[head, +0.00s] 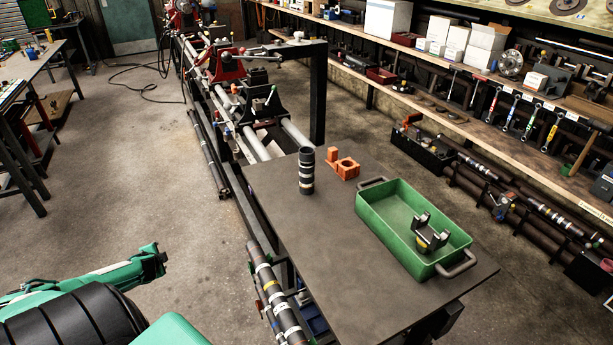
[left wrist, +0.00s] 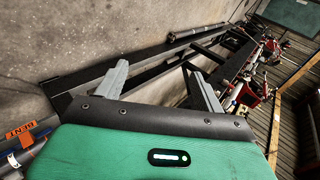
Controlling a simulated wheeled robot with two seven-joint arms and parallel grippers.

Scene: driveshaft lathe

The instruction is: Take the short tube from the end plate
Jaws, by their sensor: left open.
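The short tube (head: 306,172), black with pale bands, stands upright on the dark end plate (head: 310,245), near its far left edge. My left gripper (head: 160,260) is in the head view at the lower left, over the floor, well to the left of the plate and apart from the tube. In the left wrist view its two grey fingers (left wrist: 157,82) are spread wide with nothing between them. I cannot make out the short tube in the left wrist view. My right gripper is not in view.
An orange block with a round hole (head: 347,168) sits right of the tube. A green tray (head: 385,212) holding a dark forked part (head: 430,232) stands farther right. The lathe (head: 235,95) runs away behind the plate. The plate's front left area is bare.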

